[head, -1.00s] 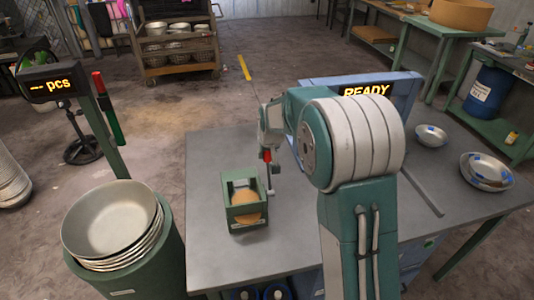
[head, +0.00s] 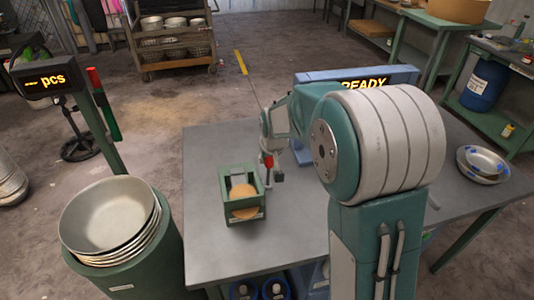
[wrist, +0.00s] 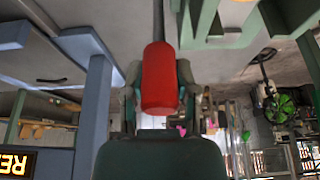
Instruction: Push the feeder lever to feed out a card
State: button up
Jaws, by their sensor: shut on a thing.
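The green card feeder (head: 227,208) stands on the grey table, with round tan cards (head: 243,192) inside and at its front opening. The feeder lever has a red grip (head: 267,161) and sits at the feeder's right side; the grip also fills the middle of the wrist view (wrist: 160,78). My gripper (head: 267,149) is shut on the red grip, with a finger on either side of it in the wrist view. My arm comes in from the right, and the lever's lower part is small and hard to make out.
A blue frame with a READY sign (head: 363,85) stands behind my arm and is partly covered by it. Stacked metal bowls (head: 108,215) sit on a green stand at left, beside a pcs display (head: 42,80). The table (head: 212,150) left of the feeder is clear.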

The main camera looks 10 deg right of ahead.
jog(key=shift+s, duration=0.1)
jog(key=shift+s+f, duration=0.2)
jog(key=shift+s, duration=0.55)
jog(key=shift+s+f, duration=0.2)
jog(key=shift+s, duration=0.5)
jog(key=o, duration=1.3)
jog(key=shift+r, duration=0.15)
jog(key=v, duration=0.9)
jog(key=shift+s+r, duration=0.2)
jog(key=shift+r, duration=0.15)
